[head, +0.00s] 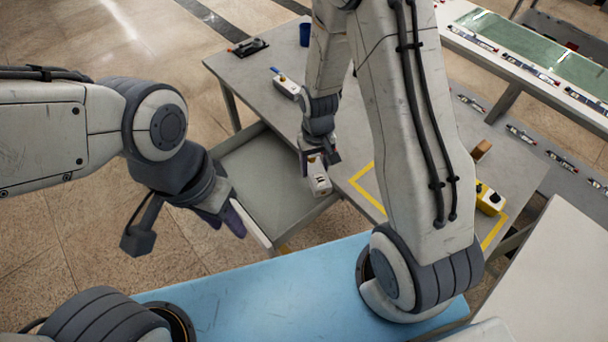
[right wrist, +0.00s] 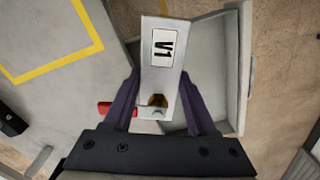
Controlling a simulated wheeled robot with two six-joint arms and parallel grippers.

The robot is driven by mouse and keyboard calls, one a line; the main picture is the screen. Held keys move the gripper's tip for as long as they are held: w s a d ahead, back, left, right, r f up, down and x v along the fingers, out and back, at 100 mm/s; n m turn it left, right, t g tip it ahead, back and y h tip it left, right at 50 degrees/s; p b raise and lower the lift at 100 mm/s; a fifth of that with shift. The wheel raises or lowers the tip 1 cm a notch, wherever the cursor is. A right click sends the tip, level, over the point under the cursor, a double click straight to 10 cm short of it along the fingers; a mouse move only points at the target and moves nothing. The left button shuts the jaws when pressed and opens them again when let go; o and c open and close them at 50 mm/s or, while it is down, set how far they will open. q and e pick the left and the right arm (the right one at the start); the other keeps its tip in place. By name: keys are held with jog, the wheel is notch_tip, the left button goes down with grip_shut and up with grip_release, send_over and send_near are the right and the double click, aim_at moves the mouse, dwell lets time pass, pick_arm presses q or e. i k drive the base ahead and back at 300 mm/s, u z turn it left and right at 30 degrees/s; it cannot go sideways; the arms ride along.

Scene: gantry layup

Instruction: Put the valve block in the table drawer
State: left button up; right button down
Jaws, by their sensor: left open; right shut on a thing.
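The valve block (right wrist: 163,70) is white with a "V1" label, a brass fitting and a red handle. It also shows in the head view (head: 320,183). My right gripper (right wrist: 158,110) is shut on it, and it hangs over the near right part of the open table drawer (head: 281,196), by the table edge. The drawer is pulled out and looks empty; its grey wall also shows in the right wrist view (right wrist: 242,70). My left gripper (head: 237,218) is open and empty by the drawer's near left front.
The grey table (head: 262,75) bears a white block with a blue handle (head: 287,87), a black tool (head: 247,47), a blue cup (head: 305,34), a yellow block (head: 490,199) and a brown block (head: 481,150). Yellow tape (head: 366,190) marks an area right of the drawer.

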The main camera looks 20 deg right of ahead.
aim_at(267, 184)
jog(key=k, duration=0.35)
jog(key=u, duration=0.9)
jog(key=i, duration=0.75)
jog(key=z, duration=0.25)
